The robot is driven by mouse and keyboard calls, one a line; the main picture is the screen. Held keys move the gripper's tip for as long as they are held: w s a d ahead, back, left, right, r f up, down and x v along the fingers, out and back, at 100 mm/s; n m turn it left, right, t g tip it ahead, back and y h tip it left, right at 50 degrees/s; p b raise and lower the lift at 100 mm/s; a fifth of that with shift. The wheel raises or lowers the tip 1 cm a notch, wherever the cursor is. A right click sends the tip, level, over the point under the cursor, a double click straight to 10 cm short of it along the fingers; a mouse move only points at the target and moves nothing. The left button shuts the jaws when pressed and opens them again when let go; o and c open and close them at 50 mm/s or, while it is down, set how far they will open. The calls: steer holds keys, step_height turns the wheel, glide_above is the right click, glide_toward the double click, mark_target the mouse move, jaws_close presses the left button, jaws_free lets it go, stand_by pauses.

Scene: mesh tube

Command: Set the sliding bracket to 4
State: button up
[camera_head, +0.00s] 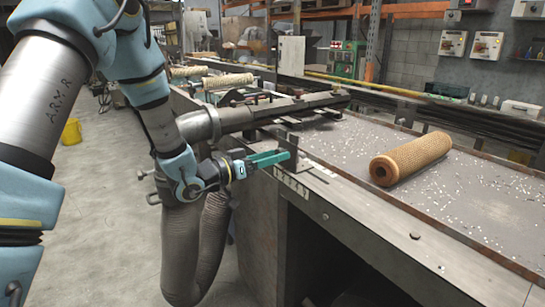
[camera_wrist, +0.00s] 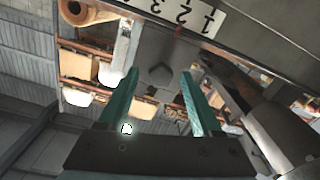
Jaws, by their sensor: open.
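The sliding bracket (camera_head: 292,142) is a grey metal plate at the near edge of the long work table, beside a pale number scale (camera_head: 290,184). In the wrist view the bracket (camera_wrist: 162,50) is a grey plate with a dark pentagonal mark. The number scale (camera_wrist: 195,14) appears upside down above it, and a red pointer (camera_wrist: 178,30) sits closest to the 2. My gripper (camera_head: 286,157) is at the bracket's left side in the head view. In the wrist view my gripper (camera_wrist: 160,73) is open, its teal fingertips apart with the bracket between or just beyond them. Contact cannot be told.
A tan mesh tube (camera_head: 411,159) lies on the speckled table top (camera_head: 450,205). A thick metal shaft (camera_head: 265,112) crosses the table behind my gripper. A grey flexible hose (camera_head: 190,250) hangs below it. The floor at left is mostly clear, with a yellow bucket (camera_head: 71,132).

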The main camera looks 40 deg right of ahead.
steer(key=a+b, duration=0.2)
steer(key=a, duration=0.8)
steer(key=shift+w+a+b, duration=0.3)
steer(key=shift+a, duration=0.1)
steer(key=w+a+f+n+t+y, duration=0.35)
steer(key=w+a+t+y, duration=0.3)
steer(key=w+a, duration=0.35)
steer(key=w+a+n+t+y+p, duration=0.1)
steer(key=w+a+n+y, duration=0.2)
steer(key=a, duration=0.4)
steer(key=w+a+n+t+y+p, duration=0.1)
steer(key=a+n+y, duration=0.1)
steer(key=a+y, duration=0.35)
steer(key=s+a+n+g+y, duration=0.2)
steer(key=s+a+n+g, duration=0.4)
steer(key=s+a, duration=0.7)
steer(key=shift+s+a+f+y, duration=0.15)
steer(key=shift+s+a+y, duration=0.25)
steer(key=shift+a, duration=0.45)
steer(key=shift+c, duration=0.3)
